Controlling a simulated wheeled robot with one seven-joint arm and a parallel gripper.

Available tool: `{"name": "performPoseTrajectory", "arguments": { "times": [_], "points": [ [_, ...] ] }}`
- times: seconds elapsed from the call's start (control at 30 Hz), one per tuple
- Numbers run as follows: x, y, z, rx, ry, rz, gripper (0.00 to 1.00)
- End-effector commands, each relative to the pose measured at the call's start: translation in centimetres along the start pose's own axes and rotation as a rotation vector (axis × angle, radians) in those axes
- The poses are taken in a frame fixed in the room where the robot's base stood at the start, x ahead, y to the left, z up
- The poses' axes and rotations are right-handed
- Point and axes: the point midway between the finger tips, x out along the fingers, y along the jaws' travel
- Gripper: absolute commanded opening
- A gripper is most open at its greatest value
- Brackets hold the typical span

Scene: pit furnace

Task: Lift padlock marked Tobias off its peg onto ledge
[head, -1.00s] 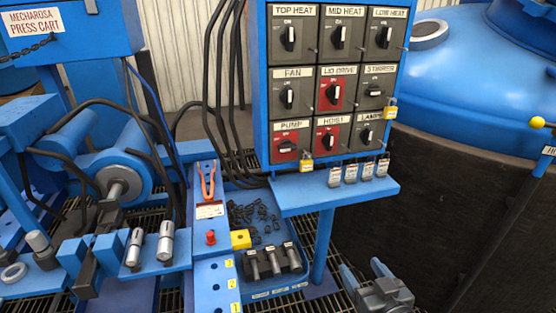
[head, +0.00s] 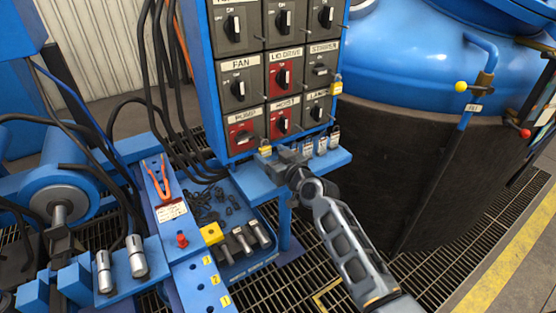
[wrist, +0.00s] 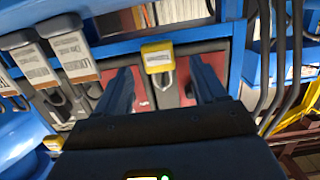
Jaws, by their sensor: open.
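A yellow padlock (head: 265,151) hangs at the lower edge of the switch panel, below the pump and hoist switches. In the wrist view the yellow padlock (wrist: 157,57) shows between my two fingers with its shackle lower in the picture; its label is too small to read. My gripper (wrist: 160,72) is open, with a finger on each side of the padlock and no clear contact. In the head view my gripper (head: 284,159) is just right of that padlock. A second yellow padlock (head: 336,88) hangs at the panel's right edge. The blue ledge (head: 292,181) is below the panel.
The switch panel (head: 272,55) stands behind. The blue vessel (head: 410,65) is at right. A parts tray (head: 262,262) lies below.

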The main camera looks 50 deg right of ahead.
Motion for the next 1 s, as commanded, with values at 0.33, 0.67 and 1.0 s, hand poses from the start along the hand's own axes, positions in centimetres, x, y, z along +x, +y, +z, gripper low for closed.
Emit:
{"name": "performPoseTrajectory", "arguments": {
  "times": [0.33,0.67,1.0],
  "points": [
    [2.1,0.0,0.0,0.001,0.000,0.001,0.70],
    [2.1,0.0,0.0,0.001,0.000,0.001,0.57],
    [2.1,0.0,0.0,0.001,0.000,0.001,0.24]
  ]
}}
